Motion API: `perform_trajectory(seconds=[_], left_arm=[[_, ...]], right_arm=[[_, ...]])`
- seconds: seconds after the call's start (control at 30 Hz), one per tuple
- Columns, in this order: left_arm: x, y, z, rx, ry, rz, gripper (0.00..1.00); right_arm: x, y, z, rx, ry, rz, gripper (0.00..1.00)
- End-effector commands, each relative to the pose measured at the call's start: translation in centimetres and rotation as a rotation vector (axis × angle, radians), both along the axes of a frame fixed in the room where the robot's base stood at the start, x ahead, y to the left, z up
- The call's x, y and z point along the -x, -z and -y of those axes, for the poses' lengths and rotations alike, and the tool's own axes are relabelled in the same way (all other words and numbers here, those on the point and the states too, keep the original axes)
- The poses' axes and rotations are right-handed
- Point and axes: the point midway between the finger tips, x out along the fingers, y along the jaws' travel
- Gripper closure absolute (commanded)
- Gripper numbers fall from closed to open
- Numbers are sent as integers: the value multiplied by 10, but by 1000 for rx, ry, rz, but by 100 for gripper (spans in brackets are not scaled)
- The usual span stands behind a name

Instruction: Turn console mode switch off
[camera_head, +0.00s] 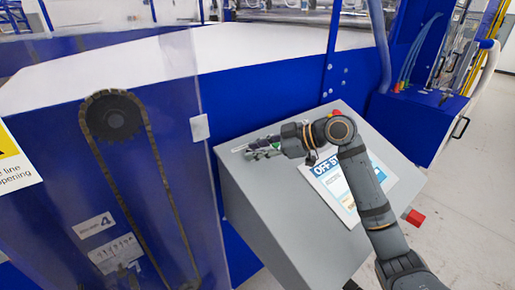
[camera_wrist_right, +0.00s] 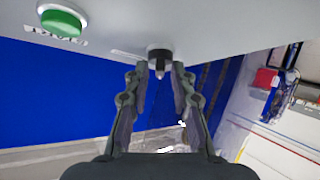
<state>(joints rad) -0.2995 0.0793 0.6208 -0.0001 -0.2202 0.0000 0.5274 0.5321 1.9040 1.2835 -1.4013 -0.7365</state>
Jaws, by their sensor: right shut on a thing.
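The grey console (camera_head: 265,215) stands in the middle of the head view with a sloped top. My right gripper (camera_head: 250,149) reaches over its upper left part. In the right wrist view, the mode switch (camera_wrist_right: 160,56) is a small black knob with a pale tip on the console face. The fingertips of my right gripper (camera_wrist_right: 160,69) are on either side of it, shut on it. In the head view the switch is hidden or too small to make out at the fingers. My left gripper is not in view.
A green button (camera_wrist_right: 63,20) sits on the console near the switch. A blue machine with a chain guard (camera_head: 110,190) stands close on the left.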

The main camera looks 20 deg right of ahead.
Motion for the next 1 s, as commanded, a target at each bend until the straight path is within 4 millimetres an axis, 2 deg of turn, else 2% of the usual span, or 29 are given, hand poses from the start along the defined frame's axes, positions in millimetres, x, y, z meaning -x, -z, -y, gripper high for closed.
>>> perform_trajectory(seconds=[0.67,0.7,0.73,1.0], left_arm=[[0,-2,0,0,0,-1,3],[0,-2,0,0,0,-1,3],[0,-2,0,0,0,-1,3],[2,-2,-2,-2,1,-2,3]], right_arm=[[-1,0,0,25,-66,10,100],[-1,0,0,25,-66,10,73],[-1,0,0,25,-66,10,69],[-1,0,0,25,-66,10,68]])
